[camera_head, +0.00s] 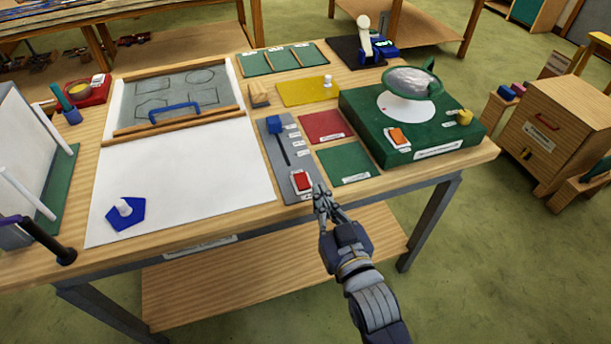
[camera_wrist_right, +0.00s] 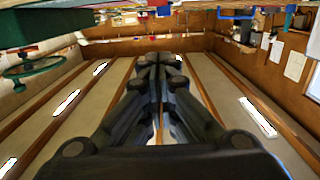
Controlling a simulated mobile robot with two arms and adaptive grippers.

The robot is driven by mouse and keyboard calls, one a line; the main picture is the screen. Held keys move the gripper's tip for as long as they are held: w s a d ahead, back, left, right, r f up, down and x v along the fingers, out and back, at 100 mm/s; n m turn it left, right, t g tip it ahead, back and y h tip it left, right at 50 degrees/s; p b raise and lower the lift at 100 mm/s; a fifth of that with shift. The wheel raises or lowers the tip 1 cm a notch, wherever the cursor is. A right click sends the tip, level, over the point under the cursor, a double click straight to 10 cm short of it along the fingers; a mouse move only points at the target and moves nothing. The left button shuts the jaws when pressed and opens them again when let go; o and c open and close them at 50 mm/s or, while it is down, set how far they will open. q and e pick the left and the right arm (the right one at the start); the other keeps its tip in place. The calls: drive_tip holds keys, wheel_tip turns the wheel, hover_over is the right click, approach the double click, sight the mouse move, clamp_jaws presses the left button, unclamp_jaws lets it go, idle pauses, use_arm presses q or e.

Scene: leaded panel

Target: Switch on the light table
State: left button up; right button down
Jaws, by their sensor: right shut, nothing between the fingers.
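The light table's white panel (camera_head: 185,185) lies on the left part of the workbench and looks plain white; I cannot tell whether it is lit. To its right is a grey control strip (camera_head: 272,150) with a blue slider knob (camera_head: 277,124) at its far end and a red rocker switch (camera_head: 301,181) at its near end. My right gripper (camera_head: 321,192) is shut and empty, its tips close beside the red switch at the bench's front edge; I cannot tell whether they touch it. The right wrist view shows its closed fingers (camera_wrist_right: 160,65). My left gripper is not in view.
A green box (camera_head: 420,135) with an orange-red switch (camera_head: 398,137) and a round grinder-like top stands right of the strip. Red (camera_head: 325,127) and green (camera_head: 347,163) mats lie between. A blue pentagon piece with a knob (camera_head: 125,213) rests on the white panel.

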drive_tip(key=p, duration=0.2)
hover_over(305, 186)
drive_tip(key=shift+s+d+f, duration=0.1)
drive_tip(key=shift+s+f, duration=0.05)
drive_tip(key=shift+s, duration=0.2)
drive_tip(key=shift+w+f, duration=0.2)
drive_tip(key=shift+f, duration=1.05)
drive_tip(key=shift+w+f, duration=0.1)
drive_tip(key=shift+f, duration=0.75)
drive_tip(key=shift+w, duration=0.1)
